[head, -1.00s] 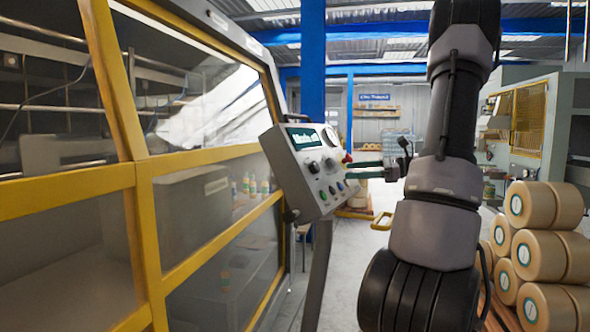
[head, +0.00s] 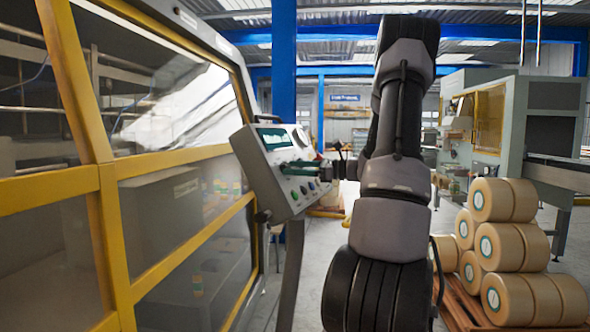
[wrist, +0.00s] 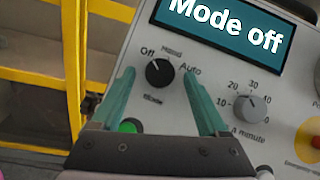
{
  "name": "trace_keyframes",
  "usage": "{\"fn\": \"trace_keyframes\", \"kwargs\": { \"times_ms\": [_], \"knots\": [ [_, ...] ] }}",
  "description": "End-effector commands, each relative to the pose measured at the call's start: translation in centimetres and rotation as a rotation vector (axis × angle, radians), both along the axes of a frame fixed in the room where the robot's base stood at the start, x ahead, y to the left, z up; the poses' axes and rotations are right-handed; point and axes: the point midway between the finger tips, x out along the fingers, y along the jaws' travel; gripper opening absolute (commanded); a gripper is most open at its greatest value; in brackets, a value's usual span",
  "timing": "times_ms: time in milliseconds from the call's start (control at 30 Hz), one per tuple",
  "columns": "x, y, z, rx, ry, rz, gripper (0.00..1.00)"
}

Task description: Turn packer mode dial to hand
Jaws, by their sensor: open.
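The control panel (head: 280,175) stands on a post beside the yellow-framed machine. In the wrist view the black mode dial (wrist: 159,72) has a white pointer line aimed up-left toward "Off", with "Hand" at the top and "Auto" to the right. The display (wrist: 222,28) reads "Mode off". My gripper (wrist: 160,88) is open, its green fingers on either side of the dial in the picture. I cannot tell whether they touch it. In the head view my gripper (head: 306,167) reaches the panel's face from the right and hides part of it.
A grey numbered knob (wrist: 250,107) sits right of the mode dial, and a red emergency button (wrist: 314,142) lies further right. A green button (wrist: 131,126) is beside the left finger. Stacked rolls (head: 497,245) on a pallet stand at the right.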

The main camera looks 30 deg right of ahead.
Motion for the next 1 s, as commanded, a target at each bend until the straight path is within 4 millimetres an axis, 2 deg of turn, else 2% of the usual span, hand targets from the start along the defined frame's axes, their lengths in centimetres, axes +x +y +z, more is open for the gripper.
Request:
{"fn": "trace_keyframes", "kwargs": {
  "times_ms": [233, 267, 300, 433, 467, 767, 1000],
  "knots": [
    [0.06, 0.07, -0.01, 0.000, 0.000, 0.000, 0.77],
    [0.05, 0.06, -0.01, 0.000, 0.000, 0.000, 0.70],
    [0.05, 0.06, -0.01, 0.000, 0.000, 0.000, 0.55],
    [0.04, 0.06, -0.01, 0.000, 0.000, 0.000, 0.05],
    [0.04, 0.06, -0.01, 0.000, 0.000, 0.000, 0.00],
    [-0.03, 0.11, -0.03, 0.022, 0.019, -0.016, 0.00],
    [-0.20, 0.32, -0.08, 0.109, 0.092, -0.081, 0.00]
  ]
}}
